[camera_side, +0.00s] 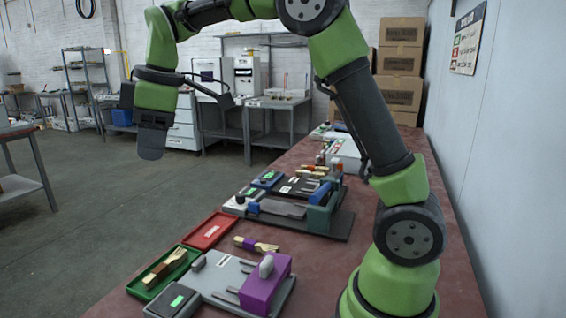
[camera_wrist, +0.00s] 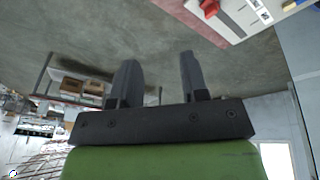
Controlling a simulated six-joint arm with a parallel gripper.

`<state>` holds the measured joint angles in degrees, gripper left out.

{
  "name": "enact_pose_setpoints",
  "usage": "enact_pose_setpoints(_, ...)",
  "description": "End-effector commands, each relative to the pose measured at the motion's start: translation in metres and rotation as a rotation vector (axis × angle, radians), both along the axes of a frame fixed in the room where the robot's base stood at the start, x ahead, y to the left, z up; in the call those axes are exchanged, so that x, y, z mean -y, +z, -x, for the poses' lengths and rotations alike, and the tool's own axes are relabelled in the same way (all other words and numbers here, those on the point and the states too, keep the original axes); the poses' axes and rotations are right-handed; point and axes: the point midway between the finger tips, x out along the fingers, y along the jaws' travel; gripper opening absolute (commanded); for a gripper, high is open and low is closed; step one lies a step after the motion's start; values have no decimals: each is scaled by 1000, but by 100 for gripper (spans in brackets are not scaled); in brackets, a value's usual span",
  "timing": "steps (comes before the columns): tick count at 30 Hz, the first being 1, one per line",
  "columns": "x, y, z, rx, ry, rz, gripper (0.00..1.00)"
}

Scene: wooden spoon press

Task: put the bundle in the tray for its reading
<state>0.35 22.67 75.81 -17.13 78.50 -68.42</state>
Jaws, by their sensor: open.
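A bundle of pale wooden cutlery with a purple band (camera_side: 250,243) lies beyond the near grey press plate, right of the red tray. A second wooden bundle with a brown band (camera_side: 152,277) lies in the green tray (camera_side: 135,291). The red tray (camera_side: 223,226) has a white label and looks empty. A small box with a green-lit display (camera_side: 178,300) stands by the press; its reading is too small to tell. My gripper (camera_side: 151,152) is high above and left of the trays, away from both bundles. In the wrist view its fingers (camera_wrist: 158,75) are apart with nothing between them.
The near press has a purple block (camera_side: 266,285) on a grey plate (camera_side: 215,276). A second station with a blue-green block (camera_side: 320,217) stands behind it. A wall sign (camera_side: 468,38) has green and red marks, its text unreadable. Open floor lies left of the table.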

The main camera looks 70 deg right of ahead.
Motion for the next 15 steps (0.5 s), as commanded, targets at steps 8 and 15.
enact_pose_setpoints(8, -10, 39, 117, 123, -497, -237, 41)
enact_pose_setpoints(15, -15, 18, 198, 176, -863, -468, 41)
